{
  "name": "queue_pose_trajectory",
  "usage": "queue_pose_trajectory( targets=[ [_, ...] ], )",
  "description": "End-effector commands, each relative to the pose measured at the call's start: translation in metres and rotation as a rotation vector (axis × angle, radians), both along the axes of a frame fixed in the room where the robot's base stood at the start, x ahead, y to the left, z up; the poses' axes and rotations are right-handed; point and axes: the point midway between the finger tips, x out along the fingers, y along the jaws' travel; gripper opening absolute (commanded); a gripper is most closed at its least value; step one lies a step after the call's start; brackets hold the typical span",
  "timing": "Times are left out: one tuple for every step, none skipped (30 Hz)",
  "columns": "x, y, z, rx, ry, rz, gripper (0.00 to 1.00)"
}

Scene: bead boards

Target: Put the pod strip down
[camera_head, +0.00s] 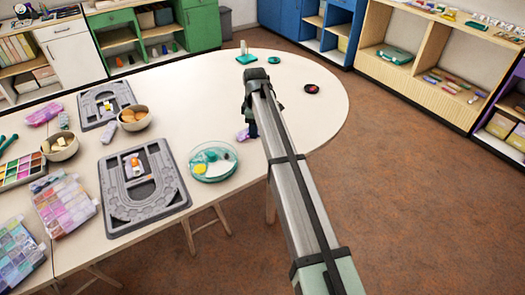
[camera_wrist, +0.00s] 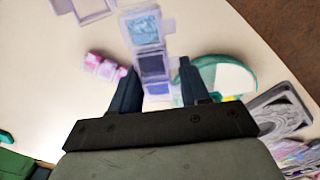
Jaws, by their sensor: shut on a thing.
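The pod strip (camera_wrist: 152,65) is a row of square clear pods with blue and violet contents, seen in the wrist view. My gripper (camera_wrist: 158,70) is shut on it, one dark finger on each side. The strip reaches away from the fingers toward the top of that view. In the head view my gripper (camera_head: 252,131) is low over the table, right of the teal-rimmed dish, and a small lilac piece (camera_head: 243,134) shows beside it. My arm hides most of the strip there. I cannot tell whether the strip touches the table.
A pink pod strip (camera_wrist: 105,67) lies on the table left of my gripper in the wrist view. The teal-rimmed dish (camera_head: 214,177) is close by. Grey bead boards (camera_head: 172,181), bowls and bead boxes fill the left. The table's right part (camera_head: 310,115) is mostly clear.

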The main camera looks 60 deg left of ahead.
Motion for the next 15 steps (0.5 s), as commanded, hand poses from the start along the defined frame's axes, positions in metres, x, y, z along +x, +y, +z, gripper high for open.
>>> queue_pose_trajectory(
  targets=[
    [0.0008,0.0021,0.0004,0.0,-0.001,0.065,0.0],
    [0.0008,0.0025,0.0004,0.0,-0.002,0.108,0.0],
    [0.0007,0.0027,0.0005,0.0,-0.003,0.166,0.0],
    [0.0006,0.0025,0.0005,0.0,-0.004,0.209,0.0],
    [0.0005,0.0022,0.0005,0.0,-0.005,0.251,0.0],
    [0.0003,0.0021,0.0005,-0.001,-0.005,0.306,0.0],
    [0.0003,0.002,0.0005,-0.001,-0.007,0.347,0.0],
    [0.0002,0.0021,0.0005,-0.001,-0.008,0.387,0.0],
    [0.0003,0.002,0.0005,-0.001,-0.009,0.436,0.0],
    [0.0003,0.002,0.0004,-0.001,-0.01,0.471,0.0],
    [0.0002,0.002,0.0004,-0.001,-0.011,0.505,0.0],
    [0.0002,0.002,0.0004,-0.001,-0.012,0.545,0.0],
    [0.0002,0.002,0.0004,-0.002,-0.013,0.573,0.0],
    [0.0002,0.002,0.0004,-0.002,-0.014,0.599,0.0],
    [0.0002,0.002,0.0004,-0.002,-0.015,0.629,0.0]
  ],
)
